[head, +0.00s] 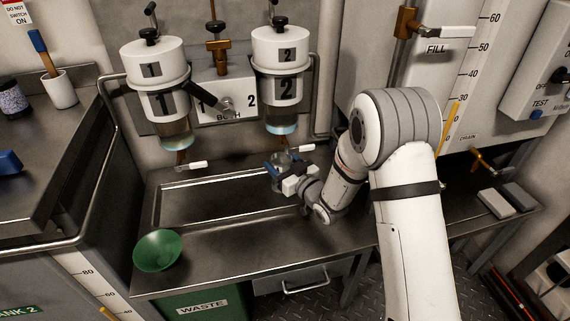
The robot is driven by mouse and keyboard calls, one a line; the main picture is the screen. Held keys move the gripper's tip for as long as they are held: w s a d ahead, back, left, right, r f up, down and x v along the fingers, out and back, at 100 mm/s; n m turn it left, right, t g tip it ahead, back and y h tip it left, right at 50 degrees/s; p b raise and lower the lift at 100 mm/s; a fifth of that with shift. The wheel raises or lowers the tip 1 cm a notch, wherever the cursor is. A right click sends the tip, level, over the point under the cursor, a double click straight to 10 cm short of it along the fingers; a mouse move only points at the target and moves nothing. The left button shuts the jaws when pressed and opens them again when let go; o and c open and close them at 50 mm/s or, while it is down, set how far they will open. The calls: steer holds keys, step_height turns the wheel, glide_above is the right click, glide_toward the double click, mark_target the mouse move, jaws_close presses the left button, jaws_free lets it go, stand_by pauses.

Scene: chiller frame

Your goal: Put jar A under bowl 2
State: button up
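Bowl 2 (281,88) is a white-topped vessel with a clear lower part, marked 2, held on the back wall. It has pale blue liquid at its bottom. Its tap with a white handle (300,149) hangs below. A small clear glass jar (284,159), taken as jar A, is below that tap; no letter on it can be read. My gripper (283,170) reaches in from the right with its blue fingers around the jar and appears shut on it. The fingers and tap partly hide the jar, and whether its base touches the tray is unclear.
Bowl 1 (165,100) hangs to the left, with its own white-handled tap (193,164). A shallow metal tray (165,207) lies below both bowls. A green bowl (158,250) stands at the bench's front left. Grey blocks (496,203) lie far right. The tray's left part is clear.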

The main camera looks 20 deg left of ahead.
steer(key=o, duration=0.3)
steer(key=shift+r+p, duration=0.25)
steer(key=shift+p, duration=0.05)
steer(key=p+v, duration=0.2)
steer(key=v, duration=1)
steer(key=shift+f, duration=0.1)
steer(key=shift+s, duration=0.1)
